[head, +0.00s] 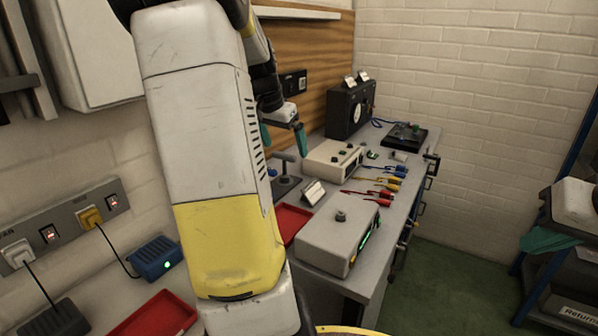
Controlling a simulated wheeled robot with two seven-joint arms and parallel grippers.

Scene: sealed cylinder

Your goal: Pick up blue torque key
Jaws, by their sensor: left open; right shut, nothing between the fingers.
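A small blue piece (272,172), possibly the blue torque key, shows at the edge of my big white and yellow arm link. It is mostly hidden, so I cannot tell its shape. Beside it, a dark stand (285,187) holds a grey T-shaped handle (286,160) upright. My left gripper (284,138) has teal fingers pointing down, spread apart and empty. It appears above the blue piece and the stand in the picture.
The grey bench (372,232) carries a grey box (338,240), a cream instrument (333,160), a red tray (291,222) and coloured leads (378,188). A black instrument (350,108) stands at the back. A shelf trolley (560,245) is at the right, with clear green floor (452,270) between.

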